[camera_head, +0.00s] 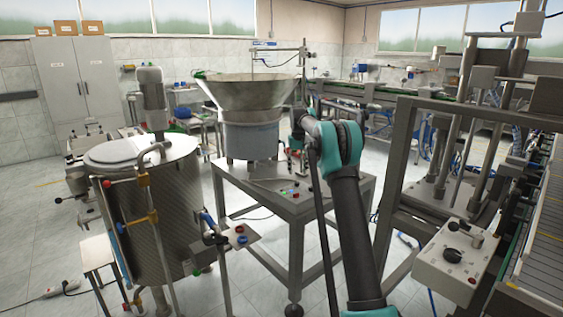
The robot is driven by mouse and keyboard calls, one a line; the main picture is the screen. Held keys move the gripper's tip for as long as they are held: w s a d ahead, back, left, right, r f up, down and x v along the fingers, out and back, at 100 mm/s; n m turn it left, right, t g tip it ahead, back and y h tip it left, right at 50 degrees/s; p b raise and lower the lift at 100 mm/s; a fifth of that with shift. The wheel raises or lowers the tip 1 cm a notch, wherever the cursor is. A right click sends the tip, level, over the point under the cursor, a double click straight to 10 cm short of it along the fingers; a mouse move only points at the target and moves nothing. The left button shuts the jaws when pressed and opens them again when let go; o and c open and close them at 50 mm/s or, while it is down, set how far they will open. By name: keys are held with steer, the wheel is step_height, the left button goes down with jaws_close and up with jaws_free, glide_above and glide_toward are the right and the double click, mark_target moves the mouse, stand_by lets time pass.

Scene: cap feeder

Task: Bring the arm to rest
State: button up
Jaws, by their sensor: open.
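My arm rises from the bottom right of the head view as a black link (356,235) with teal joints (348,145). It bends at the top toward the feeder, and its grey forward part (312,128) is strongly foreshortened. My gripper (296,158) shows small and dark below that end, over the right part of the feeder table. It is open, with nothing seen in it. Its fingertips are too small to make out well, and I cannot tell how far above the table they are.
The feeder's metal bowl (250,92) stands on the grey table (262,190) just left of my gripper. A steel tank (160,220) stands at left. A machine frame (400,190) and control box (455,258) stand close on the right. Open floor shows at far left.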

steer(key=s+d+t, duration=0.2)
steer(key=s+d, duration=0.1)
steer(key=s, duration=2.3)
steer(key=s+f, duration=0.4)
steer(key=s, duration=0.5)
steer(key=s+f+t, duration=0.1)
steer(key=s+f, duration=0.3)
steer(key=s, duration=0.6)
steer(key=s+f+m+t, duration=0.1)
steer(key=s+f, duration=0.3)
steer(key=s, duration=0.6)
steer(key=shift+d+f, duration=0.2)
steer(key=shift+d, duration=0.25)
